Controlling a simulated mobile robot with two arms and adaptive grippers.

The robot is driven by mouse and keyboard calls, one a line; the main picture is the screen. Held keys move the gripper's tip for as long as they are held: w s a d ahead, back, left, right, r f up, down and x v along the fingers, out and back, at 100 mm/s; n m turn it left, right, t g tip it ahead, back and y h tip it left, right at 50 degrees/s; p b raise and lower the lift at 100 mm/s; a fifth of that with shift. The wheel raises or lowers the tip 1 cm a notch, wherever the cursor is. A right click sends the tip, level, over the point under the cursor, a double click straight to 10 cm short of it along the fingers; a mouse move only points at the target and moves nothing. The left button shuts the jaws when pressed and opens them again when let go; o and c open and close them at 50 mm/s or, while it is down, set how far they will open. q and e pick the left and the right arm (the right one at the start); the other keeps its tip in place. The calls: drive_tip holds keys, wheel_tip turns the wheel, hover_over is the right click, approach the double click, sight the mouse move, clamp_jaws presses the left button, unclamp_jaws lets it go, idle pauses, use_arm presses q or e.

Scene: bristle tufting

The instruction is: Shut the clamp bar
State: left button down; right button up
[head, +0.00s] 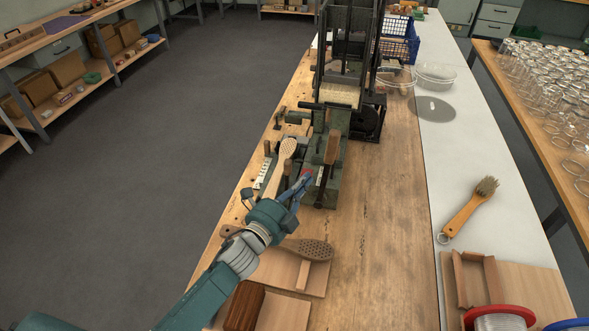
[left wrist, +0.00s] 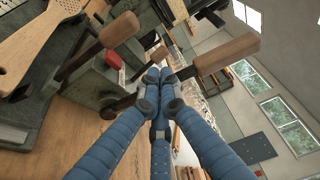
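The green tufting machine (head: 327,180) stands on the workbench, with a tall dark frame behind it. A wooden brush blank (head: 287,150) with holes lies at its left side; it also shows in the left wrist view (left wrist: 25,50). A wooden-handled lever (head: 332,148) stands up on the machine. The left wrist view shows one wooden handle (left wrist: 119,29) at left and another (left wrist: 227,54) at right, on dark rods. I cannot tell which part is the clamp bar. My left gripper (head: 304,181) is beside the machine's front, its blue fingertips (left wrist: 158,78) together, holding nothing visible.
A second brush blank (head: 310,248) lies on boards near a dark wooden block (head: 245,305). A bristled brush (head: 470,208) lies on the white strip at right. A blue crate (head: 399,45) and clear bowls (head: 436,74) stand farther back. The bench right of the machine is clear.

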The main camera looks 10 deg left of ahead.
sight(288, 179)
use_arm(q)
drive_tip(key=w+a+p, duration=0.2)
drive_tip(key=a, duration=0.1)
drive_tip(key=shift+w, duration=0.35)
use_arm(e)
drive_tip(key=shift+s+d+r, duration=0.1)
drive_tip(key=shift+d+r, duration=0.1)
drive_tip(key=shift+r, duration=1)
use_arm(q)
drive_tip(key=shift+a, duration=0.1)
use_arm(e)
drive_tip(key=shift+f, duration=0.15)
